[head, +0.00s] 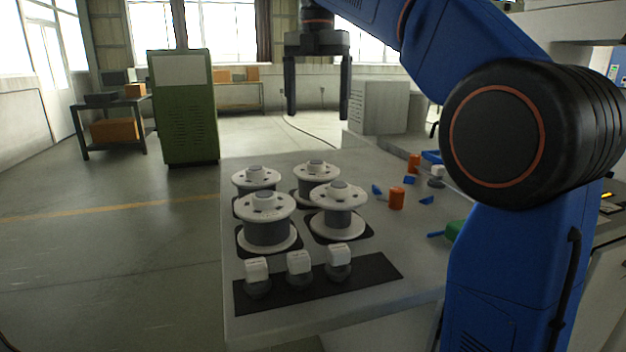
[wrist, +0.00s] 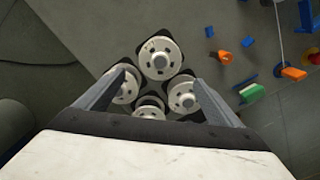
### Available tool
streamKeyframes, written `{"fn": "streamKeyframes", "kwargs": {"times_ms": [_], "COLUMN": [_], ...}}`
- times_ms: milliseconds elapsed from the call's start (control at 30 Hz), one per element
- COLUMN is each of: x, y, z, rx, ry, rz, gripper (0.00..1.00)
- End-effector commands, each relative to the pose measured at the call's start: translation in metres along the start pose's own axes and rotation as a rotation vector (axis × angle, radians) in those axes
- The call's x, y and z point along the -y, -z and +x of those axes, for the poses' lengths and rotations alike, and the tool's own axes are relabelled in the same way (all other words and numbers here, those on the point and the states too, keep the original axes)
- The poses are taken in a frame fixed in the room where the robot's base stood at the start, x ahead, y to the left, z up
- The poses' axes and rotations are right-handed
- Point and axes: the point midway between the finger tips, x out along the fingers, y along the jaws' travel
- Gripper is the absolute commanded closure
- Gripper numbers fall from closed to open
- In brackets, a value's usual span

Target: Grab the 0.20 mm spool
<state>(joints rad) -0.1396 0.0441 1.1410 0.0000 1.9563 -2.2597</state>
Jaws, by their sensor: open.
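Several spools with white flanges and grey windings stand upright on dark square pads on the grey table. In the head view they are a front left spool (head: 266,222), a front right spool (head: 338,211), a back left spool (head: 255,180) and a back right spool (head: 316,178). I cannot read any size marking, so I cannot tell which is the 0.20 mm spool. My gripper (head: 318,112) is open and empty, pointing down well above the table. In the wrist view my gripper (wrist: 159,95) has spools between and beyond its fingers, the farthest spool (wrist: 159,60) fully visible.
A dark mat (head: 315,284) with several small white-topped pieces lies in front of the spools. Orange cylinders (head: 397,198), small blue parts and a green item (head: 454,231) are at the table's right. My arm fills the right side. A green cabinet (head: 183,108) stands behind left.

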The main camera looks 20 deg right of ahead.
Motion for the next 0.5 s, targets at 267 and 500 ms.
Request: {"fn": "streamKeyframes", "kwargs": {"times_ms": [267,500], "x": [0.001,0.001], "y": [0.001,0.001], "z": [0.043,0.085], "rx": [-0.002,-0.001], "ry": [0.002,0.002], "rz": [0.000,0.000], "gripper": [0.12,0.12]}}
